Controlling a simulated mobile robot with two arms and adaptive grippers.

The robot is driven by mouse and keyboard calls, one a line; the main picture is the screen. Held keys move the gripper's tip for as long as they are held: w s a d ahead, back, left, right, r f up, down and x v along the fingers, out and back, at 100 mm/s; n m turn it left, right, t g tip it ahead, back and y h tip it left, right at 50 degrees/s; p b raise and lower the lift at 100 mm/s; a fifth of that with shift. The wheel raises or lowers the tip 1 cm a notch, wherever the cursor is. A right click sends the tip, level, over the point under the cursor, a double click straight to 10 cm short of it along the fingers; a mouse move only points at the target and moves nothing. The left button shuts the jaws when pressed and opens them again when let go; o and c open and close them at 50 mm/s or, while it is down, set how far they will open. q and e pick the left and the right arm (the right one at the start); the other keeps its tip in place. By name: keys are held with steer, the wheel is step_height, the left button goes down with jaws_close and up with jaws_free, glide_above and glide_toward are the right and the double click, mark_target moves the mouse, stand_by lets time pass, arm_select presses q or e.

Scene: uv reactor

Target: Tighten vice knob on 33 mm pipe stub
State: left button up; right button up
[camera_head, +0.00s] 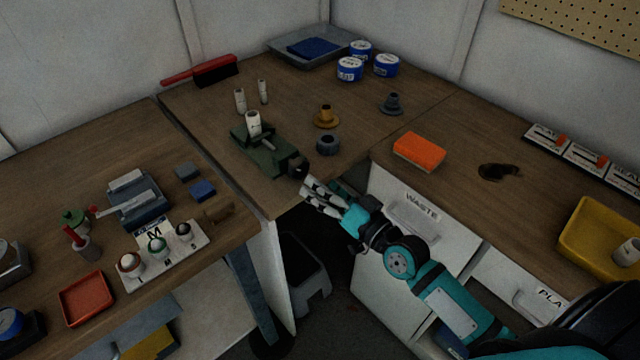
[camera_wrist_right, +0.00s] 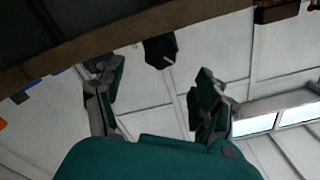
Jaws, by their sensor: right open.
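The green vice (camera_head: 265,152) sits near the front edge of the middle table. A white pipe stub (camera_head: 254,122) stands upright at its jaws; I cannot tell how tightly it is held. The vice's black knob (camera_head: 298,167) sticks out at the table's front edge. My right gripper (camera_head: 307,190) is open and empty just in front of the knob, apart from it. In the right wrist view the dark knob (camera_wrist_right: 160,51) shows beyond and between my two spread fingers. My left gripper is not in view.
Two more white stubs (camera_head: 240,101) stand behind the vice. A dark ring (camera_head: 328,144) and a brown flanged piece (camera_head: 326,117) lie to its right. The table edge is close to my right gripper. A grey step stool (camera_head: 305,275) stands below.

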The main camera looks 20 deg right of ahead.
steer(key=s+d+f+n+b, duration=0.2)
steer(key=s+b, duration=0.2)
steer(key=n+b, duration=0.3)
steer(key=n, duration=0.1)
glide_toward(302, 172)
steer(key=p+x, duration=0.3)
steer(key=x, duration=0.8)
